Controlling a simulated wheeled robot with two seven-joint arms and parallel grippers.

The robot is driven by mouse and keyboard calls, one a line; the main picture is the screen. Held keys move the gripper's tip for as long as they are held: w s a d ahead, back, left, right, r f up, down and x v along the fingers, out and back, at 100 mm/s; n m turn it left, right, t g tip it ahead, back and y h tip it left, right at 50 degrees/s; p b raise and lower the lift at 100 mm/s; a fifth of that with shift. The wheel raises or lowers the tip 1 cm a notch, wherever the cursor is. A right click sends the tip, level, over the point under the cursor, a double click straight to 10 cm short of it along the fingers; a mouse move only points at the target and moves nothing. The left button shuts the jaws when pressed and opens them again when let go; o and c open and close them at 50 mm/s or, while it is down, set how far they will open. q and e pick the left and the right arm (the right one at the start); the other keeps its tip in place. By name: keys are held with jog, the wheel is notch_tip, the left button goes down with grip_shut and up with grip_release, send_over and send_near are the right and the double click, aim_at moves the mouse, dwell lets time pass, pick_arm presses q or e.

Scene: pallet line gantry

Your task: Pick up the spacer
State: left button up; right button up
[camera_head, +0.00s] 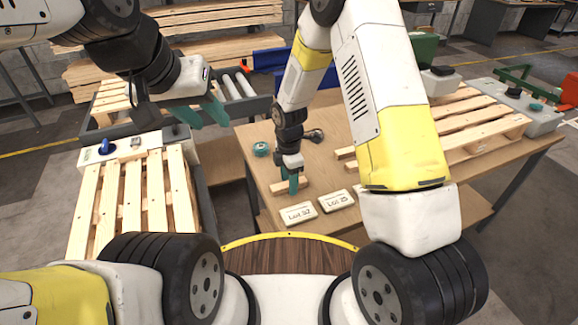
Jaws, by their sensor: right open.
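A short wooden block, which looks like the spacer (303,182), lies on the brown table near its left front part. My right gripper (292,186) points down over the block with its teal fingers at the block's middle. It is open, and the fingers hide part of the block; I cannot tell whether they touch it. My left gripper (205,112) hangs at the upper left, above the space between the left pallet and the table. Its teal fingers are apart and empty.
Two labelled plates, Lot 32 (298,214) and Lot 25 (336,201), lie in front of the block. A teal roll (261,149) and a dark knob-like object (314,135) are behind it. Pallets stand left (133,205) and right (470,125).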

grip_shut()
